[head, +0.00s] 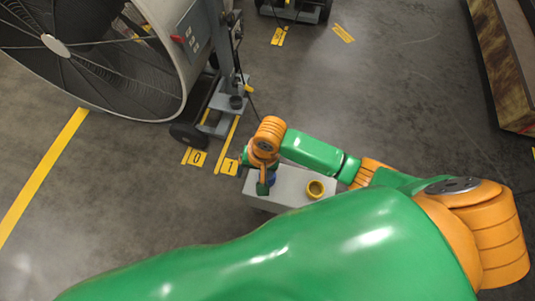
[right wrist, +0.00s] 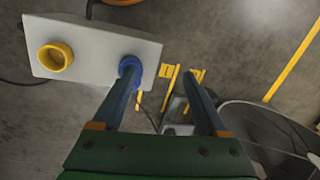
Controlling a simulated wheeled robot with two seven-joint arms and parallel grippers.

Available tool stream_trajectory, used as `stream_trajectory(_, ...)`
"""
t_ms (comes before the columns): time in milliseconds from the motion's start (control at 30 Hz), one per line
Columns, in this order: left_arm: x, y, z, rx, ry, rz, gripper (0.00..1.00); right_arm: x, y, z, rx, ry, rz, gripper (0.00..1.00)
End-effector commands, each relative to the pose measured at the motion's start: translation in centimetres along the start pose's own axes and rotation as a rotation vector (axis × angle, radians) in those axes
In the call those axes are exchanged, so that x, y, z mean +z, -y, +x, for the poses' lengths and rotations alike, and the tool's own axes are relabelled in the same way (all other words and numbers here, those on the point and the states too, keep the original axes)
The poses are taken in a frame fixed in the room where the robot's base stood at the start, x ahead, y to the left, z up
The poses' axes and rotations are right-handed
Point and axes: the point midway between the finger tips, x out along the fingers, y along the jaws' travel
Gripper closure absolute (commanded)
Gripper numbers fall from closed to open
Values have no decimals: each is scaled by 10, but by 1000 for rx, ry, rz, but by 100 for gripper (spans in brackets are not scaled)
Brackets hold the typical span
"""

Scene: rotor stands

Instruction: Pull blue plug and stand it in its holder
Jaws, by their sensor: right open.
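A light grey box (head: 292,184) stands on the floor, and it also shows at the upper left of the right wrist view (right wrist: 93,52). A blue round part (right wrist: 130,65), which looks like the blue plug or its blue ring, is at one end of the box top; in the head view (head: 270,178) it is mostly hidden by my gripper. A yellow ring-shaped cup (head: 316,188) is on the box's other end. My right gripper (right wrist: 160,75) is open, with nothing between its fingers. One finger overlaps the blue part; I cannot tell whether they touch. My left gripper is out of view.
A large caged fan (head: 100,55) on a wheeled stand (head: 215,105) is at the upper left, with a dark cup (head: 236,102) on its base. Yellow floor markings (head: 212,160) lie beyond the box. Open floor (head: 400,80) is at the upper right.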

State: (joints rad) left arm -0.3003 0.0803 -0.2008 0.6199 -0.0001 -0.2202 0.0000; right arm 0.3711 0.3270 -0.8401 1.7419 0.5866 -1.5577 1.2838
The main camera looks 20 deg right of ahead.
Motion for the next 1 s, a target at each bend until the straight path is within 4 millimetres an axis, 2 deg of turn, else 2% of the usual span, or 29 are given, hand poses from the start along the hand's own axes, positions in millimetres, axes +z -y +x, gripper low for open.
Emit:
stream_trajectory(33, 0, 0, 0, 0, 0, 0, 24, -16, -6, -1, 53, -15, 88, 24)
stream_trajectory(100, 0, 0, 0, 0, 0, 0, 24, -35, -17, -3, 122, -36, 232, 24)
stream_trajectory(233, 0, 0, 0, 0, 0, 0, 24, -56, -31, -8, 188, -73, 405, 24)
stream_trajectory(367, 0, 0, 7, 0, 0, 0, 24, -58, -34, -2, 196, -76, 430, 24)
stream_trajectory(467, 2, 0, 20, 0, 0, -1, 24, -59, -35, 8, 193, -76, 428, 24)
stream_trajectory(767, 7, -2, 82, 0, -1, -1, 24, -60, -44, 55, 191, -79, 424, 24)
stream_trajectory(800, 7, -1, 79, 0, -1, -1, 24, -59, -45, 58, 194, -75, 427, 24)
stream_trajectory(1000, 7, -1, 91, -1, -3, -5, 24, -61, -50, 87, 191, -75, 427, 24)
